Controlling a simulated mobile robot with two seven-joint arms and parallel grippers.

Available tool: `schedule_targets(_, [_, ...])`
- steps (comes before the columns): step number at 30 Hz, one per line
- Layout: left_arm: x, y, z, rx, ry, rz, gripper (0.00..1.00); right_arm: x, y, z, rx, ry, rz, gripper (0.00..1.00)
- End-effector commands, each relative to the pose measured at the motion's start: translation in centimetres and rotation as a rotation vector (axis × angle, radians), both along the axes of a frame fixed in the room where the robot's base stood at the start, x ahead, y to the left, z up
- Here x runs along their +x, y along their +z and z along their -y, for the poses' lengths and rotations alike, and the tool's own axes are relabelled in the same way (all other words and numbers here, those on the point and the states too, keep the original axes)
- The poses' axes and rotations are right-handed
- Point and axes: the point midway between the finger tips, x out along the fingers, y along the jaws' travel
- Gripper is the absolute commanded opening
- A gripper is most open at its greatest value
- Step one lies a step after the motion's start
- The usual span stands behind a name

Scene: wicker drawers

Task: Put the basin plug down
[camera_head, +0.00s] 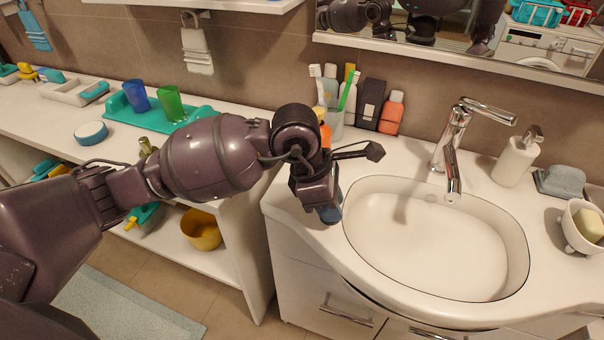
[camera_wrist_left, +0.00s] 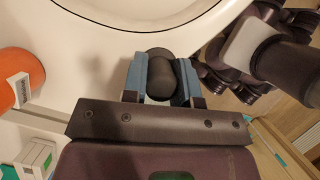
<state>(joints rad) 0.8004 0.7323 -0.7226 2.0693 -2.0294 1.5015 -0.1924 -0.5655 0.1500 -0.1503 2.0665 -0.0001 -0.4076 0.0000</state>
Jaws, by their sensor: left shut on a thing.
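The basin plug (camera_wrist_left: 160,75) is a dark rounded piece between the blue fingers of my left gripper in the left wrist view. My left gripper (camera_wrist_left: 162,80) is shut on it. In the head view my left gripper (camera_head: 331,212) points down at the counter (camera_head: 300,217) just left of the white basin (camera_head: 430,240). The plug is hidden there by the gripper. I cannot tell whether the plug touches the counter. The basin rim also shows at the top of the left wrist view (camera_wrist_left: 140,22). My right gripper is not in view.
A toothbrush cup (camera_head: 335,122) and several bottles stand behind the gripper. The tap (camera_head: 452,150) rises behind the basin. A soap dispenser (camera_head: 516,160) and a soap bowl (camera_head: 580,228) are on the right. An orange bottle (camera_wrist_left: 18,78) is at the left of the left wrist view.

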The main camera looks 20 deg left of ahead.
Motion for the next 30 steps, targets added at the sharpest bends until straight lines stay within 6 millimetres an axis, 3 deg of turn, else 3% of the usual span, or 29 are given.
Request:
schedule_targets(15, [7.0, -0.1, -7.8, 0.000, 0.001, -0.002, 0.04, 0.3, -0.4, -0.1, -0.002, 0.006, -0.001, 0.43])
schedule_targets(22, [7.8, -0.3, -8.7, -0.001, -0.001, -0.002, 0.04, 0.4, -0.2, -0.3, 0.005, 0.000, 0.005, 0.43])
schedule_targets(30, [7.7, -3.4, -8.6, -0.003, -0.001, -0.004, 0.04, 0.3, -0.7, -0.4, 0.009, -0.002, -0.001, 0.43])
